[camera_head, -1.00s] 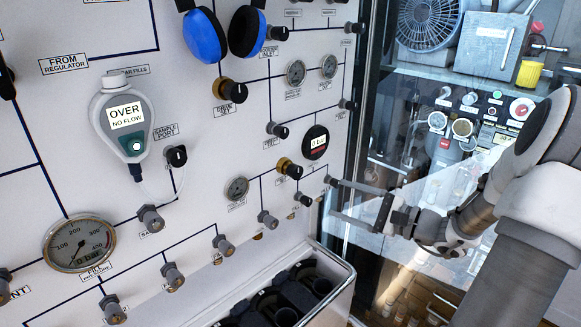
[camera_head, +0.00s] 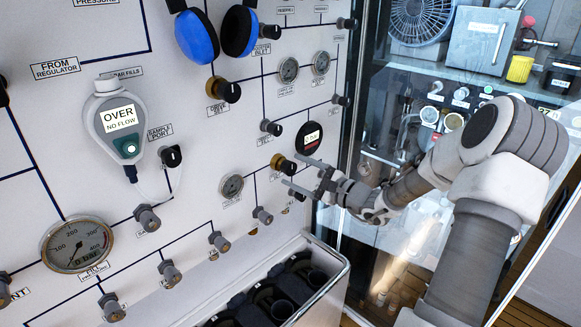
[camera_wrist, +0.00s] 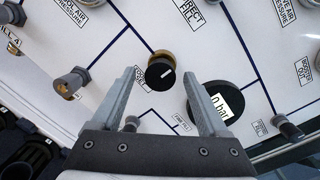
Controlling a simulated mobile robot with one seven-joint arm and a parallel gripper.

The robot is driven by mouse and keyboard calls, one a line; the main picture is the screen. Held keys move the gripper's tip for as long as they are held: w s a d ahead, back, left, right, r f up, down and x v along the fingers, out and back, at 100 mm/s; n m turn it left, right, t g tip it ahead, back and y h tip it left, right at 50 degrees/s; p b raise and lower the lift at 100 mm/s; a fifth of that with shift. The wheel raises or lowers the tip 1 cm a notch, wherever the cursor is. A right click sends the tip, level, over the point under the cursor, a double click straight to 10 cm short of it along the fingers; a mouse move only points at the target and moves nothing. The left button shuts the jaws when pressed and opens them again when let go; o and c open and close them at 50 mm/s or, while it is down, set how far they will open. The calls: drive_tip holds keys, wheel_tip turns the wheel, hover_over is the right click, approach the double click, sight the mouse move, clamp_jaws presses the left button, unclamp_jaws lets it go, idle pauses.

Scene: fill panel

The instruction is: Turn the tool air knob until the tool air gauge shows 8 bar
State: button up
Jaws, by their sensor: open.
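A brass knob with a black cap (camera_head: 283,164) is on the white panel. In the wrist view the knob (camera_wrist: 160,72) appears between my fingertips, its white mark slanting. Its label is partly hidden by a finger. A small dial (camera_head: 231,186) lies left of it; in the wrist view this dial (camera_wrist: 88,3) is cut off at the top edge, beside a label ending "OL AIR PRESSURE". Its needle reading is too small to tell. My gripper (camera_head: 291,170) is open and empty, its fingers pointing at the panel around the knob; contact cannot be told.
A round black digital gauge (camera_head: 309,138) reading 0 bar sits close by; the right finger overlaps it in the wrist view (camera_wrist: 222,105). Grey valve knobs (camera_head: 263,215) and a bin (camera_head: 335,268) lie below. A glass cabinet is at right.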

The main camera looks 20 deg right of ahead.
drive_tip(key=shift+x, duration=1.25)
clamp_jaws()
